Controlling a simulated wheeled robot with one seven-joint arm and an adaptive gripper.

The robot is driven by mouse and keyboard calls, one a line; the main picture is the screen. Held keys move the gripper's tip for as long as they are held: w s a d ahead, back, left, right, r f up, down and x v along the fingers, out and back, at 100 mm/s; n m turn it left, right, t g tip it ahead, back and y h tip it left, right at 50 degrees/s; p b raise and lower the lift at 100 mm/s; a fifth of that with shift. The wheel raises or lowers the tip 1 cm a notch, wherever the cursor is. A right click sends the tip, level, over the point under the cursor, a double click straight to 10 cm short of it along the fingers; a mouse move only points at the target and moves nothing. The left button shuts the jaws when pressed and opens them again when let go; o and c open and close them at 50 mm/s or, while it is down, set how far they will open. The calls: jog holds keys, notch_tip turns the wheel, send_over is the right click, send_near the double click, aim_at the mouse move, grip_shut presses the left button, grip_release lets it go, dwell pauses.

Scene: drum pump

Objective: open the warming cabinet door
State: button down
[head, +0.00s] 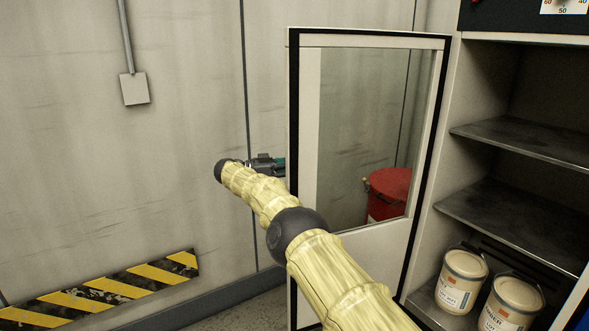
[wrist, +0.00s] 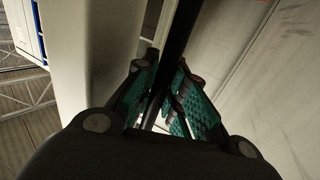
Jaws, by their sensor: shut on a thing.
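The warming cabinet door (head: 302,120) is swung wide open to the left of the cabinet (head: 452,150). It has a pale frame, a black seal along its edges and a glass window (head: 360,120). My gripper (head: 280,165) reaches the door's free left edge, with its fingertips partly hidden there. In the wrist view, my gripper's green-padded fingers (wrist: 168,88) close on a dark strip (wrist: 182,35) at the door. I cannot tell whether this strip is the edge seal or a handle.
Two labelled pails (head: 462,280) stand low in the open cabinet, below dark shelves (head: 525,140). A red drum (head: 388,190) shows through the door window. A wall (head: 180,170) with a striped hazard panel (head: 110,290) is close on the left.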

dwell(0.3)
jog(key=c, duration=1.5)
grip_release()
jog(key=shift+a+f, duration=0.1)
jog(key=shift+f, duration=0.05)
jog(key=shift+o, duration=0.2)
jog(key=shift+a, duration=0.15)
jog(key=shift+p, duration=0.3)
